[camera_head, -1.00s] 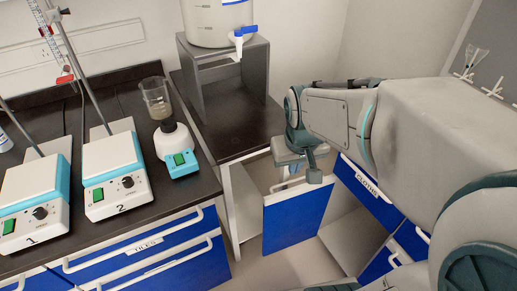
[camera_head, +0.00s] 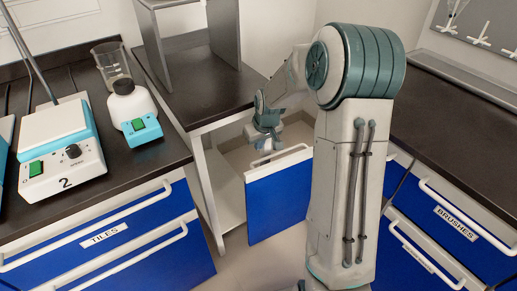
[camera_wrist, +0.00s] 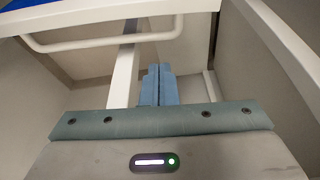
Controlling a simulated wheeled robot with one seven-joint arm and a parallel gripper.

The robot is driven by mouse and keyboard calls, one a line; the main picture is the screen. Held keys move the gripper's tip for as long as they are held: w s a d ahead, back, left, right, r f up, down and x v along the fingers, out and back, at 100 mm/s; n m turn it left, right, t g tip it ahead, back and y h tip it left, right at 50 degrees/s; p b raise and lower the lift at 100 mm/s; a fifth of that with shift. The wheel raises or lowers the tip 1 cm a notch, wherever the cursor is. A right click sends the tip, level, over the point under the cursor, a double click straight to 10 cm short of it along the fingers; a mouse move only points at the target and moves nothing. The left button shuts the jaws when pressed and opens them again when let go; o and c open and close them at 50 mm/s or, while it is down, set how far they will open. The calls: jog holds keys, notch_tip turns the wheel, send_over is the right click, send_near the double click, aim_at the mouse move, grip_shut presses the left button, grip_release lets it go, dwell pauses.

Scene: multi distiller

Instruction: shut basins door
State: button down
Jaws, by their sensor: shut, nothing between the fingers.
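A blue door (camera_head: 278,205) with a white handle along its top stands open in the corner between the two benches. No label can be read on it, so I cannot confirm that it is the basins door. My gripper (camera_head: 268,146) is by the door's top edge, at the handle's left part; whether it touches is not clear. In the wrist view, my gripper's two blue-grey fingers (camera_wrist: 158,84) are shut together with nothing between them. A white bar handle (camera_wrist: 105,42) shows beyond them at upper left, beside pale panels. My arm hides the door's right side.
The left bench has blue drawers labelled TILES (camera_head: 103,236), a stirrer marked 2 (camera_head: 60,150), a flask on a small device (camera_head: 133,108) and a beaker (camera_head: 110,65). A grey stand (camera_head: 190,40) is on the corner bench. BRUSHES drawers (camera_head: 455,222) are at right.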

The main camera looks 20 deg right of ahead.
jog(key=b+x, duration=0.1)
jog(key=x, duration=0.7)
jog(key=shift+b, duration=0.35)
jog(key=shift+s+a+r, duration=0.1)
jog(key=shift+s, duration=0.05)
